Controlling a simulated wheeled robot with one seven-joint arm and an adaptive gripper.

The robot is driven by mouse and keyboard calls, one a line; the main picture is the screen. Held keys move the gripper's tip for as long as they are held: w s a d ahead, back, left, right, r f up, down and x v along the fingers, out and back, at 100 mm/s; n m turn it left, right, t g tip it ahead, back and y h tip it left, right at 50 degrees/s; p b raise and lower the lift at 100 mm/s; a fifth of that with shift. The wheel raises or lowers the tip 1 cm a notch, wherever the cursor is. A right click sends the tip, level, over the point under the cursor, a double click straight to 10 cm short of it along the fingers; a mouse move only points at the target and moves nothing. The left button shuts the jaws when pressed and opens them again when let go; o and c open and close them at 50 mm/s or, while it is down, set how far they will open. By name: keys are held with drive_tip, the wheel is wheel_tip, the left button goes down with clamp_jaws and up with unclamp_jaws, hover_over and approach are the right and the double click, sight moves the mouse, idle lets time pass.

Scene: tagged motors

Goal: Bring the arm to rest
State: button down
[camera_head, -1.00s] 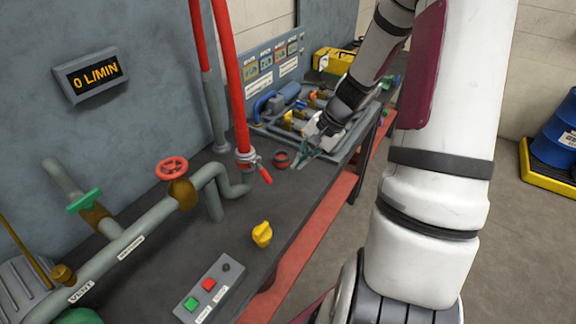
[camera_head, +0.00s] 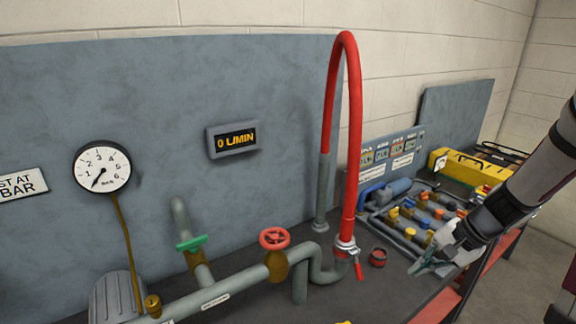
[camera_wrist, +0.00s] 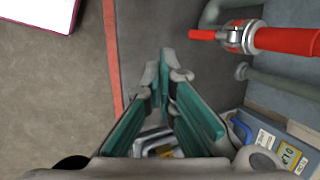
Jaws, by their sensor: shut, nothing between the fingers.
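In the wrist view the two green-padded fingers of my gripper (camera_wrist: 163,72) come together at the tips. My arm (camera_head: 515,195) reaches in from the right edge of the head view. Whether the fingertips touch the bench cannot be told.
A red hose (camera_head: 353,150) rises beside my gripper, with a red-handled valve (camera_head: 347,247) at its foot. A tray of tagged motors (camera_head: 372,220) lies behind my gripper. A pipe with a red handwheel (camera_head: 274,238) is at left. Open floor (camera_head: 541,255) is at right.

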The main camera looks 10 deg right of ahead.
drive_tip(key=s+a+r+n+h, duration=0.2)
drive_tip(key=a+r+n, duration=0.5)
drive_tip(key=a+r, duration=0.65)
drive_tip(key=s+a+r+n+t+h, duration=0.1)
drive_tip(key=s+a+r+n, duration=0.5)
drive_tip(key=s, duration=0.5)
drive_tip(key=shift+s+a+r+t+h, duration=0.15)
drive_tip(key=shift+a+r+t+h, duration=0.25)
drive_tip(key=shift+a+r, duration=1.05)
drive_tip(key=shift+d+r, duration=0.15)
